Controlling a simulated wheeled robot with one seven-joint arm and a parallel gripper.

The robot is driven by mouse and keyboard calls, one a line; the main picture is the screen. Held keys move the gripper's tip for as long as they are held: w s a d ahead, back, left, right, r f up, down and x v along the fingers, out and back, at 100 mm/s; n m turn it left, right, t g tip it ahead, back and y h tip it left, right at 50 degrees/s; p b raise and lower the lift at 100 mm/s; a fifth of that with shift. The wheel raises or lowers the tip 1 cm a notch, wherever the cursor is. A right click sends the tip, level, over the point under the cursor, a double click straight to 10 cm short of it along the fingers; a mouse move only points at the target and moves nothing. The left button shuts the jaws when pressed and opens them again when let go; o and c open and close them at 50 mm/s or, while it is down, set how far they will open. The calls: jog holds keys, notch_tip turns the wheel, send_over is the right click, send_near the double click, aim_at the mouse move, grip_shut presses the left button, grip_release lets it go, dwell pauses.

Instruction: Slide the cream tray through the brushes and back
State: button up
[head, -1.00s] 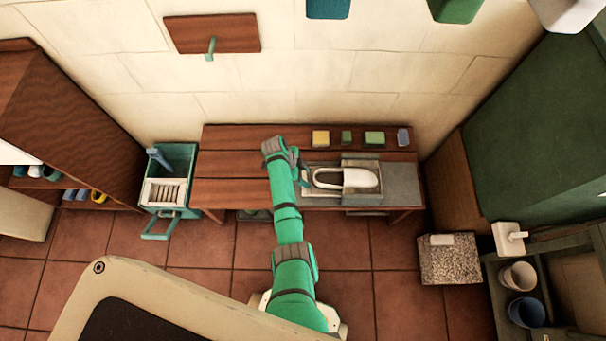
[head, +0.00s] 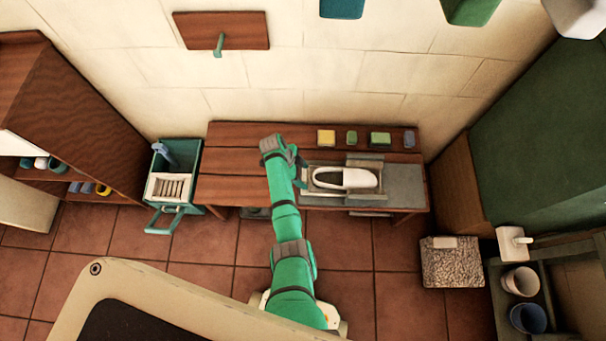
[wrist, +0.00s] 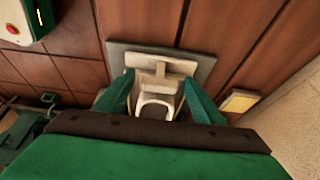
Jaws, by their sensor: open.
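The cream tray (head: 362,178) lies on a grey slab (head: 404,185) at the right of the wooden bench, with a looped end pointing left toward my gripper. Pale grey-beige blocks, seemingly the brushes (head: 365,161), flank the tray's right part; bristles are too small to make out. My gripper (head: 303,172) is at the left end of the loop. In the wrist view my open gripper (wrist: 158,80) has a teal finger on either side of the cream tray's loop (wrist: 155,105). Whether the fingers touch it, I cannot tell.
A yellow sponge (head: 326,137), a green block (head: 380,139) and other small blocks line the bench's back edge. A teal bin (head: 190,155) stands left of the bench (head: 235,185). The bench's left half is clear. A stone block (head: 452,265) stands on the floor at right.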

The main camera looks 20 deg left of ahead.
jog(key=v, duration=1)
jog(key=shift+a+r, duration=0.2)
jog(key=shift+r, duration=0.15)
jog(key=shift+s, duration=0.1)
jog(key=s+d+f+n+t+y, duration=0.3)
jog(key=s+d+n, duration=0.1)
jog(key=s, duration=0.4)
jog(key=s+d+f+n+t+y, duration=0.2)
jog(key=s+d+f+n, duration=0.15)
jog(key=s, duration=0.55)
jog(key=s+d+r+n+t, duration=0.2)
jog(key=s+r, duration=0.3)
jog(key=r, duration=0.6)
jog(key=s+d+r+n+t, duration=0.3)
jog(key=s+d+r+t, duration=0.1)
jog(key=r, duration=0.7)
jog(key=s+d+r+n+t, duration=0.2)
jog(key=s+d+r, duration=0.3)
jog(key=r, duration=0.6)
jog(key=shift+s+t+h, duration=0.4)
jog(key=shift+s+t, duration=0.05)
jog(key=shift+t, duration=0.15)
